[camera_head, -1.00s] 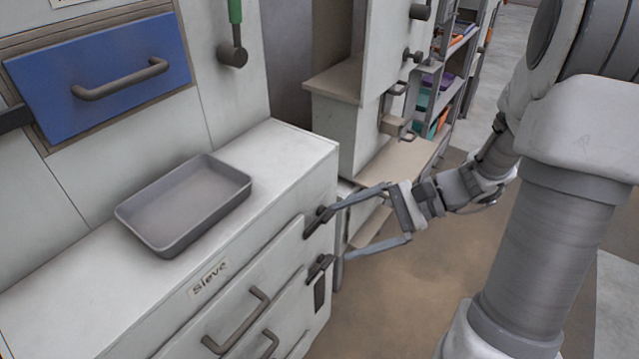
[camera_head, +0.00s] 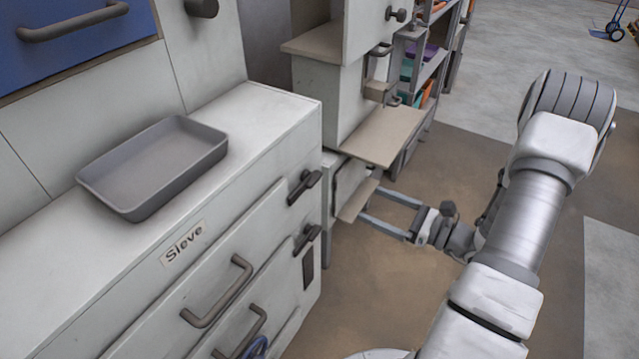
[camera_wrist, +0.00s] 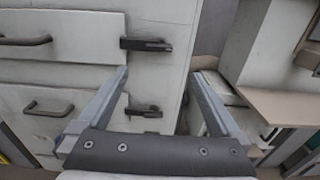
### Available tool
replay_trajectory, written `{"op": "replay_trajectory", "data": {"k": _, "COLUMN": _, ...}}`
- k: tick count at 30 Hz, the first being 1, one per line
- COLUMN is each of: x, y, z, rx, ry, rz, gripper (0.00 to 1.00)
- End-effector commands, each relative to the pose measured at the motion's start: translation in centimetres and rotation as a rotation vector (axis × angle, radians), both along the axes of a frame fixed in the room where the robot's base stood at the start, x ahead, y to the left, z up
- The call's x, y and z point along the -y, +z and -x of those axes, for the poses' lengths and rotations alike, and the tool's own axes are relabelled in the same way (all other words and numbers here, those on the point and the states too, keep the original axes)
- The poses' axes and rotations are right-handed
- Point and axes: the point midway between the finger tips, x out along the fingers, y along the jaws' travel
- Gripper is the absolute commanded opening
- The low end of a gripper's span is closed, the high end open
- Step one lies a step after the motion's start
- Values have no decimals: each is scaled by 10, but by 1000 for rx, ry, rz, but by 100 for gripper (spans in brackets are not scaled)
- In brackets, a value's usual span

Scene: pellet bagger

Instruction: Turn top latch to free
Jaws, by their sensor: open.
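The top latch (camera_head: 304,187) is a dark turn handle on the right end of the upper Sieve drawer front. In the wrist view the top latch (camera_wrist: 146,45) lies about level, its left end reaching onto the drawer front. A lower latch (camera_head: 307,239) sits below it, and the lower latch (camera_wrist: 143,112) also shows in the wrist view. My gripper (camera_head: 379,207) is open and empty, to the right of the cabinet and apart from both latches. In the wrist view my open fingers (camera_wrist: 160,76) point toward the cabinet, with the top latch beyond them.
The drawer fronts have dark bar handles, the upper one (camera_head: 219,291) below the Sieve label (camera_head: 184,244). A grey tray (camera_head: 155,165) rests on the cabinet top. A beige shelf (camera_head: 372,137) juts out behind my gripper. The floor right of the cabinet is clear.

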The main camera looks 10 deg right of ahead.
Motion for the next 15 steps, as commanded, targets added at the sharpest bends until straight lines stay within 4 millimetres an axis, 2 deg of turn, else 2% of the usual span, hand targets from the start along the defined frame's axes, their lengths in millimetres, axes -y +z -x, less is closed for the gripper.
{"op": "replay_trajectory", "data": {"k": 15, "x": -81, "y": -1, "z": -79, "rx": 2, "ry": 6, "rz": 1, "gripper": 100}}
